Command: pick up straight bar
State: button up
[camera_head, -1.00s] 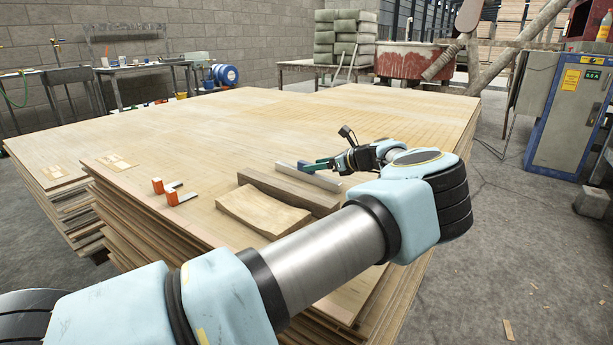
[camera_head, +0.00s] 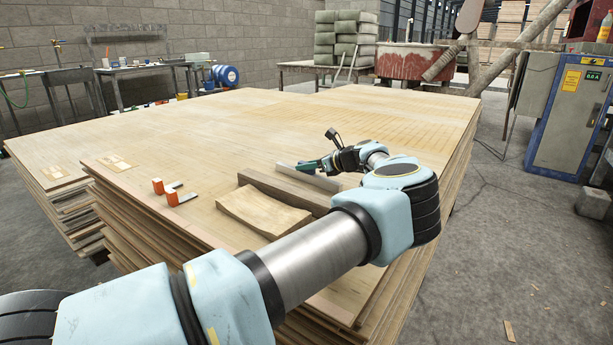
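The straight bar (camera_head: 318,180) is a long grey piece lying on the veneer stack, just behind a dark wooden block. My gripper (camera_head: 302,167) is low over the stack, at the far side of the bar near its left half. Its dark green fingers overlap the bar in this view. I cannot tell whether they touch it, or whether they are open or shut. The bar seems to lie flat on the top sheet.
A dark wooden block (camera_head: 285,190) and a lighter curved wood piece (camera_head: 262,212) lie in front of the bar. Two orange-handled tools (camera_head: 170,193) lie to the left. The far part of the veneer stack (camera_head: 250,115) is clear.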

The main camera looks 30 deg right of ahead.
grip_shut()
dwell(0.8)
